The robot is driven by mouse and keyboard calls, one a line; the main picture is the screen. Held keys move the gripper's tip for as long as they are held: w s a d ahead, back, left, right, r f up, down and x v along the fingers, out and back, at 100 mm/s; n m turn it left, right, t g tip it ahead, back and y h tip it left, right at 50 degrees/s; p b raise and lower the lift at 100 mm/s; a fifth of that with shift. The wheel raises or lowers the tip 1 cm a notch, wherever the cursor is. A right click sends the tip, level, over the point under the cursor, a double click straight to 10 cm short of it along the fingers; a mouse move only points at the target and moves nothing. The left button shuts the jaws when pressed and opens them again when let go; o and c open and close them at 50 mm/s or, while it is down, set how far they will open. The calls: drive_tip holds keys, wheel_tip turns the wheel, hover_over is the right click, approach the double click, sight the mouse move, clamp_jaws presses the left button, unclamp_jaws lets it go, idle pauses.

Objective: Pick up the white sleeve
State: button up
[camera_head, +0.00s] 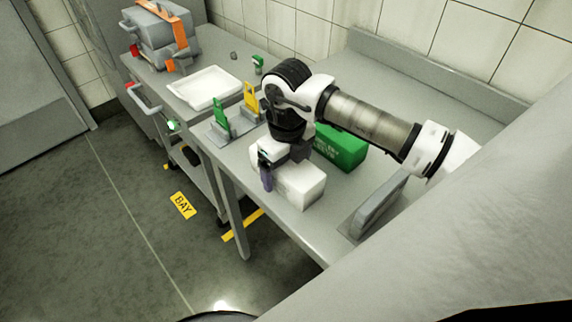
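The white sleeve appears to be the white box-shaped block (304,190) near the front edge of the grey table. My gripper (281,168) points down at its left end and hides that part of it. The far finger is hidden, so I cannot tell whether the gripper is closed on the block. The block appears to rest on the table.
A green box (341,147) stands just behind the block, under my arm. A grey upright plate (379,207) stands to the right. Green (220,112) and yellow (251,97) stands are to the left, with a white tray (204,88) beyond. The table's front edge is close.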

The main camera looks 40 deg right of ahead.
drive_tip(key=c, duration=0.9)
